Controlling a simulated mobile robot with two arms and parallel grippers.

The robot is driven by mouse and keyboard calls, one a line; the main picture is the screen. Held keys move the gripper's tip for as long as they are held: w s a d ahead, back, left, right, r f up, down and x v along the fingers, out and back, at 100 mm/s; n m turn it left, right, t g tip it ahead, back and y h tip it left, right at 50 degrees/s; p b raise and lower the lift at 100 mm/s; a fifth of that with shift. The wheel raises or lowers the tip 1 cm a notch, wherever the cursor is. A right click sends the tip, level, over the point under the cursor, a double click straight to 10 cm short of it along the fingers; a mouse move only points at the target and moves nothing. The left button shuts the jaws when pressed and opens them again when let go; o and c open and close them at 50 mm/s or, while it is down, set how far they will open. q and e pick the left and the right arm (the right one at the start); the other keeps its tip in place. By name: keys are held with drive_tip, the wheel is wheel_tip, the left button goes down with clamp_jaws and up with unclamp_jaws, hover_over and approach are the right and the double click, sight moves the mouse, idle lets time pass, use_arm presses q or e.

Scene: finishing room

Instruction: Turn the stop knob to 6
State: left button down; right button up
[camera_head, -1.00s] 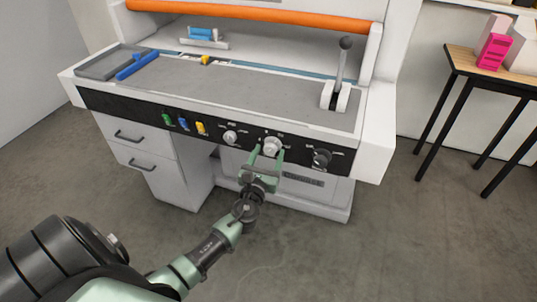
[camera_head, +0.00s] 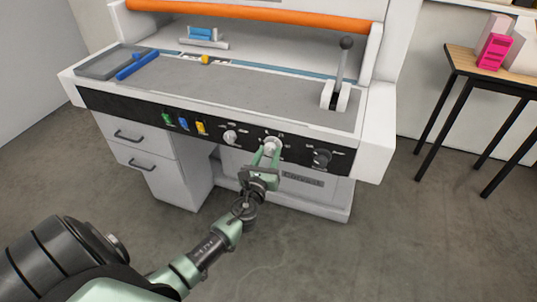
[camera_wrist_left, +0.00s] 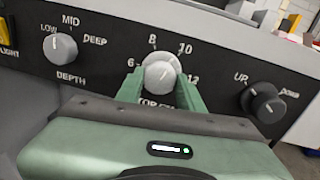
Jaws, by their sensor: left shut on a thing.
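The stop knob (camera_head: 271,145) is a light grey round knob on the machine's black front panel. In the left wrist view the stop knob (camera_wrist_left: 161,71) has the marks 6, 8, 10 and 12 around it, and its label below is partly hidden. I cannot clearly tell which number its pointer faces. My left gripper (camera_head: 268,151) is shut on the knob, with one green finger on each side. In the left wrist view my left gripper's fingers (camera_wrist_left: 160,88) flank the knob from below. My right gripper is not in view.
The depth knob (camera_wrist_left: 60,47) is left of the stop knob, and a black up/down knob (camera_wrist_left: 264,103) is right. Green, blue and yellow switches (camera_head: 184,124) sit further left. A lever (camera_head: 342,65) stands on the worktop. A side table (camera_head: 465,62) is at right.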

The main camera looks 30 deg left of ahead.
use_arm(q)
drive_tip(key=n, duration=0.6)
drive_tip(key=n+h, duration=0.1)
drive_tip(key=n, duration=0.4)
drive_tip(key=n+h, duration=0.1)
drive_tip(key=n, duration=0.4)
drive_tip(key=shift+r+p, duration=0.1)
drive_tip(key=shift+p, duration=0.3)
drive_tip(key=n+p, duration=0.1)
drive_tip(key=n, duration=0.3)
drive_tip(key=shift+s+a+h, duration=0.1)
drive_tip(key=shift+a+h, duration=0.05)
drive_tip(key=shift+h, duration=0.15)
drive_tip(key=shift+n, duration=0.4)
drive_tip(key=c, duration=0.9)
unclamp_jaws()
drive_tip(key=v, duration=0.7)
drive_tip(key=shift+s, duration=0.35)
